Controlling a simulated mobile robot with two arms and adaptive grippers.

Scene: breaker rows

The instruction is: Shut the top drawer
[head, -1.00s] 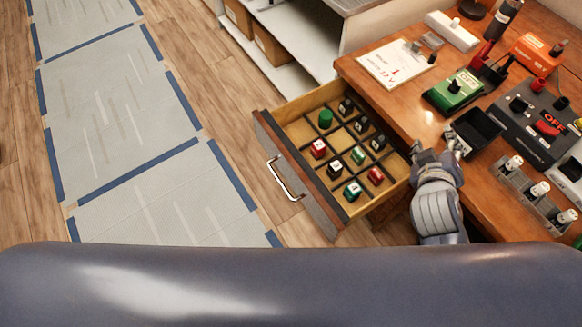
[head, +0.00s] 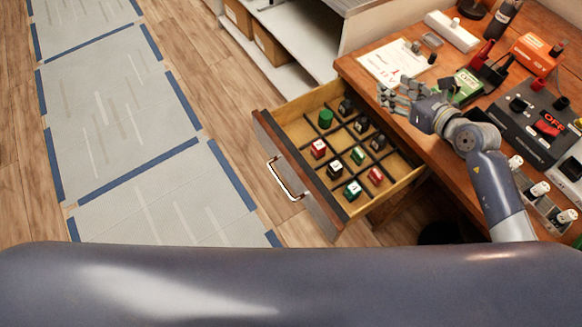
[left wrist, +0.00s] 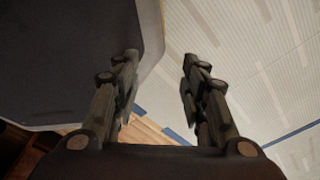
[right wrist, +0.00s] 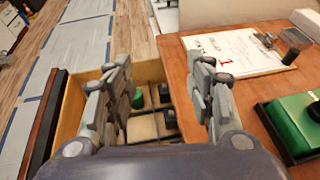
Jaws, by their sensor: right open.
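The top drawer (head: 313,138) is pulled out of the wooden workbench (head: 440,163). It is divided into compartments that hold several small red, green and black blocks. Its dark front carries a silver handle (head: 282,180). My right gripper (head: 388,97) is open and empty above the bench edge, beside the back of the drawer. In the right wrist view its fingers (right wrist: 165,95) are spread, with the drawer (right wrist: 148,70) below and between them. My left gripper (left wrist: 157,85) is open and empty in the left wrist view, over the floor. It is not seen in the head view.
On the bench lie a white sheet (head: 392,62), a green device (head: 462,88), an orange device (head: 535,52) and a dark switch panel (head: 537,125). A white shelf with boxes (head: 272,42) stands behind the drawer. Floor left of the drawer is clear.

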